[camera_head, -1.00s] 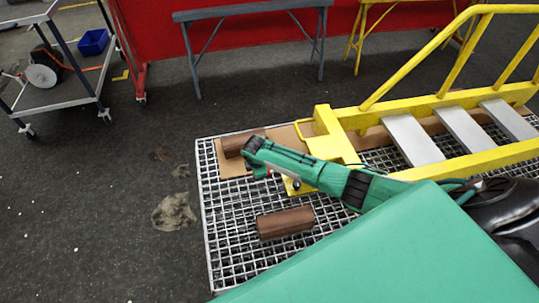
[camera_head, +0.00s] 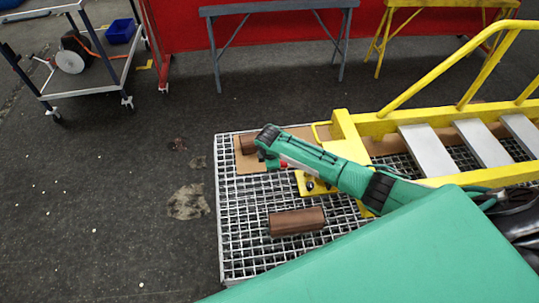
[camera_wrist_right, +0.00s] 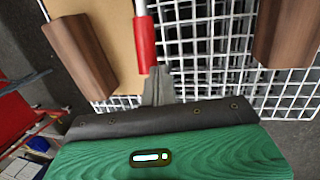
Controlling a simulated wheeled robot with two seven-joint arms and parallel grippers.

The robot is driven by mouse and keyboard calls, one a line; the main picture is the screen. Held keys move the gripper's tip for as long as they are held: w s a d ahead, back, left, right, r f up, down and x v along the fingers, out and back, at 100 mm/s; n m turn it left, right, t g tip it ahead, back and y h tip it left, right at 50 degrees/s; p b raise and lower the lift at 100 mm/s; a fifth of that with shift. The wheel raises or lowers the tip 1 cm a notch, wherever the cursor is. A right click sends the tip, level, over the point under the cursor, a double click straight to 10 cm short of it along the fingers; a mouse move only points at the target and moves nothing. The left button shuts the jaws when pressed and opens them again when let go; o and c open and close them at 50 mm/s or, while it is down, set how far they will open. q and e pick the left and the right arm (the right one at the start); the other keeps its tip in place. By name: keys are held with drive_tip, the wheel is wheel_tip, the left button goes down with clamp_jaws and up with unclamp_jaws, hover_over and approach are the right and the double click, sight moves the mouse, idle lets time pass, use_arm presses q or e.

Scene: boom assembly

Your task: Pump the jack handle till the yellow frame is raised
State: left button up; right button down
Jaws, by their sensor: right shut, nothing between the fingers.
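The jack handle shows as a white rod with a red grip (camera_wrist_right: 146,45) in the right wrist view; only a bit of red (camera_head: 283,165) shows beside my wrist in the head view. My right gripper (camera_wrist_right: 158,72) is shut and empty, its fingertips close to the end of the red grip; I cannot tell if they touch. In the head view my green right arm covers the right gripper's fingers and part of the yellow frame (camera_head: 346,145). The frame lies low over the grating with grey steps; its height is hard to judge. The jack body is mostly hidden. My left gripper is out of view.
Brown blocks lie on the white grating (camera_head: 240,255), one in front (camera_head: 297,221) and one on a tan board (camera_head: 250,165). A cart (camera_head: 88,85) stands at the back left, trestles (camera_head: 280,10) at the back. Dark floor at left is mostly open.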

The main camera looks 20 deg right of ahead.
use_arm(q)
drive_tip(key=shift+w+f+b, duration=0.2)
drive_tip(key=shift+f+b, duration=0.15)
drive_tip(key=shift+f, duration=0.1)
use_arm(e)
drive_tip(key=w+v, duration=0.1)
drive_tip(key=v, duration=0.5)
drive_tip(key=shift+s+a, duration=0.2)
drive_tip(key=shift+s, duration=0.15)
drive_tip(key=shift+r, duration=0.1)
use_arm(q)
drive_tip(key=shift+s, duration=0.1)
